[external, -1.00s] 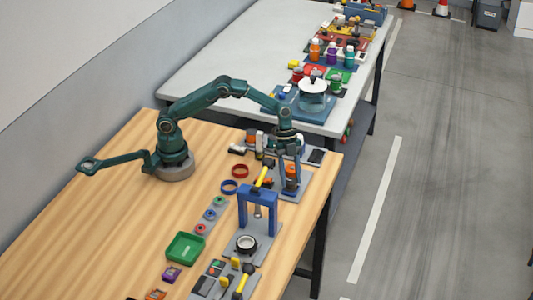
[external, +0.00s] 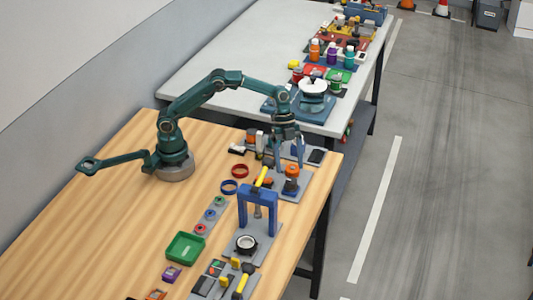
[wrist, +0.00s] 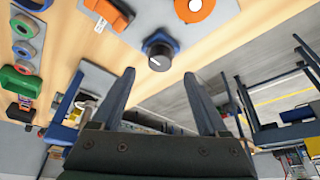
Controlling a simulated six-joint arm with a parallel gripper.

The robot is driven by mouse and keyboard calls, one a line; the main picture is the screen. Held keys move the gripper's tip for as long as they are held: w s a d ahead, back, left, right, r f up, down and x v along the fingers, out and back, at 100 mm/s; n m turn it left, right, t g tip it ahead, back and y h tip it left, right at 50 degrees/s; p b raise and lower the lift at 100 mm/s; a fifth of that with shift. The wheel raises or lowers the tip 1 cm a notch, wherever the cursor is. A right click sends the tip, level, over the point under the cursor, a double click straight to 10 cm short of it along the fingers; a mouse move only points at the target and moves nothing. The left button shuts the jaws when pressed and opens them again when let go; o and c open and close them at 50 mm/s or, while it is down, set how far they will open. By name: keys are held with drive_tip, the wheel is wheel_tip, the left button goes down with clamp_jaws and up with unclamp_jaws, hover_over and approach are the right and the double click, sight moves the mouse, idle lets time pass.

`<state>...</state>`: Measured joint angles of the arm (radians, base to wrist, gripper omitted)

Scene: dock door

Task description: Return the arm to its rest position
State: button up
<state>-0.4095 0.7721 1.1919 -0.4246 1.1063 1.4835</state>
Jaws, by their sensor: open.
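My dark green arm reaches from its round base at the back left of the wooden table over to the right. My gripper (external: 289,162) hangs downward above the table's right side, close to the orange-topped part (external: 292,170) on a grey plate. In the wrist view my gripper (wrist: 158,76) has its two fingers well apart with nothing between them. A black knob (wrist: 158,55) on a blue base lies beyond the fingertips in that view, and an orange round part (wrist: 193,8) shows at the top edge.
A blue press frame (external: 258,195) stands just in front of the gripper. A grey table (external: 215,75) is behind. The wooden table's left part is clear.

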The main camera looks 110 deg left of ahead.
drive_tip(key=shift+r, duration=0.1)
drive_tip(key=shift+m+t, duration=0.4)
drive_tip(key=r, duration=0.1)
drive_tip(key=d+r, duration=0.1)
drive_tip(key=r, duration=0.2)
drive_tip(key=shift+w+d, duration=0.2)
drive_tip(key=shift+d, duration=0.15)
drive_tip(key=s+d+r+n+t+y, duration=0.1)
drive_tip(key=s+d+r, duration=0.35)
drive_tip(key=s, duration=0.25)
drive_tip(key=s+d+r+n+t+y, duration=0.1)
drive_tip(key=s+d+r, duration=0.3)
drive_tip(key=s+r, duration=0.2)
drive_tip(key=s+a+f+n+y, duration=0.1)
drive_tip(key=s+f+n, duration=0.6)
drive_tip(key=s, duration=0.5)
drive_tip(key=shift+a+f+n, duration=0.15)
drive_tip(key=shift+f+n, duration=0.15)
drive_tip(key=shift+n, duration=0.7)
